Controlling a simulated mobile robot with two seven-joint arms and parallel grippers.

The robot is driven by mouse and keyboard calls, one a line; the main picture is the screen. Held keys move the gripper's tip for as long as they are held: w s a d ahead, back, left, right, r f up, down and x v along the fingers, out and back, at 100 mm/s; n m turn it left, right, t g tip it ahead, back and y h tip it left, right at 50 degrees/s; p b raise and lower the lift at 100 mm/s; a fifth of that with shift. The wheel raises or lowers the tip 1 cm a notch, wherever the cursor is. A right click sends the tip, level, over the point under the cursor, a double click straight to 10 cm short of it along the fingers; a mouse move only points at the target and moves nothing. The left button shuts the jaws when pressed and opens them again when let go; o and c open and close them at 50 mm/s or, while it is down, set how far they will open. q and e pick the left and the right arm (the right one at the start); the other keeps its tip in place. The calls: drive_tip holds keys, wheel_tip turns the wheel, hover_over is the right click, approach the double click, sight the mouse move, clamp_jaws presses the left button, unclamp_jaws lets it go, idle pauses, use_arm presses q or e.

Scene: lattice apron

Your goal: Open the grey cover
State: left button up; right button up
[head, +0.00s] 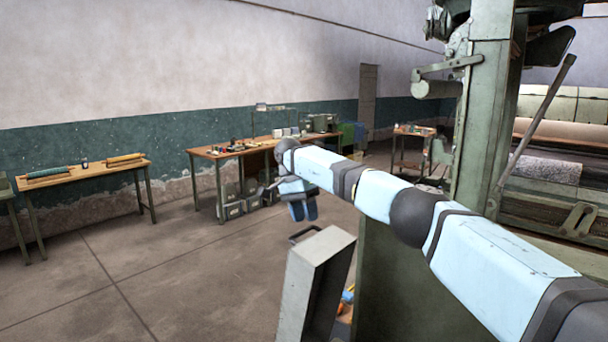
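The grey cover (312,285) is a flat panel with a raised rim and a dark bar handle (304,233) at its top. It stands tilted away from the green machine cabinet (385,285), with a gap between them. Orange and blue items (347,296) show in that gap; the cover hides part of them. My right arm reaches in from the right. My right gripper (303,212) points down above the handle, its two blue fingers slightly apart with nothing seen between them. It looks clear of the handle. My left gripper is not in view.
The tall green machine (485,110) with rollers fills the right side. A wooden workbench (205,153) with tools and grey bins (232,208) beneath stands behind. Another bench (85,170) is at left. The concrete floor (170,265) left of the cover is clear.

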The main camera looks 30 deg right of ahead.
use_arm(q)
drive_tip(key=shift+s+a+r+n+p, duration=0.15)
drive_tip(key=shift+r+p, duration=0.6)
drive_tip(key=shift+p, duration=0.45)
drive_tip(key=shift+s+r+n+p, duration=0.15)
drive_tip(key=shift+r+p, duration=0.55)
drive_tip(key=shift+p, duration=0.5)
use_arm(e)
wheel_tip(320, 180, up, 15)
